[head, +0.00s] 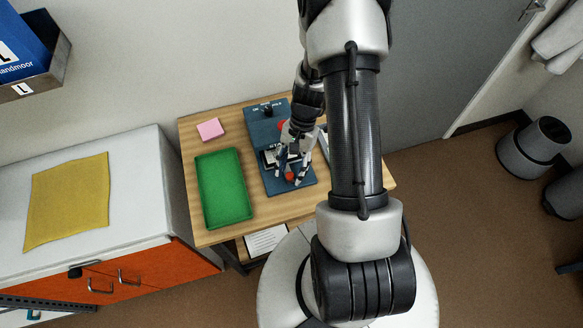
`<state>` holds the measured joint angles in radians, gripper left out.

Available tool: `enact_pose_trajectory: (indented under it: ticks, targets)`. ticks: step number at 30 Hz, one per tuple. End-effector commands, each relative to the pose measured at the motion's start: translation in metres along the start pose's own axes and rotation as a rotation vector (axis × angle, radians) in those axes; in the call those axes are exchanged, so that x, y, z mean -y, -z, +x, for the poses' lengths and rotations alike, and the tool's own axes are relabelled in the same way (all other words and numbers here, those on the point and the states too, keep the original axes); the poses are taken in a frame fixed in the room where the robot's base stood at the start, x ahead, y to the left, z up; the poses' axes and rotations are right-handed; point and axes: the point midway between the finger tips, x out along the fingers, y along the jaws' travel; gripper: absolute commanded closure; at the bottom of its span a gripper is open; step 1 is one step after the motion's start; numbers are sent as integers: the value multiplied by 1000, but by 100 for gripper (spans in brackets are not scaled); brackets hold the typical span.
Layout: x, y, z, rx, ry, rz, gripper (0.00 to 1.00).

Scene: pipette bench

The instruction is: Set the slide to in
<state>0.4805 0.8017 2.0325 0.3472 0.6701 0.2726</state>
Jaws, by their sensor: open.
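A blue device (268,126) lies on the wooden table, with a dark knob and small white lettering at its far end. A pale and dark part, perhaps the slide (268,160), shows at its middle, partly behind my gripper. A red part (289,176) shows near the device's front end, and another red patch shows beside my wrist. My gripper (291,178) is open over the front half of the device, its fingers around or just above the red part. I cannot tell whether they touch it. Which position the slide is in cannot be read.
A green tray (225,220) lies left of the device, with a pink block (210,129) behind it. My arm hides the table's right side. A white cabinet top with a yellow cloth (67,200) stands at the left. Bare wood (250,225) shows at the table's front.

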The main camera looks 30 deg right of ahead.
Motion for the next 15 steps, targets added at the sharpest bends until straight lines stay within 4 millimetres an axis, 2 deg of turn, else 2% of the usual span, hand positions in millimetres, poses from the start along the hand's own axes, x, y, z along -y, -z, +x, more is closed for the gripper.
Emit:
enact_pose_trajectory:
  ticks: [5,8,15]
  targets:
    - [0,0,-3,-1,1,0,59]
    - [1,1,-14,-3,3,0,59]
    - [1,1,-64,-6,4,0,59]
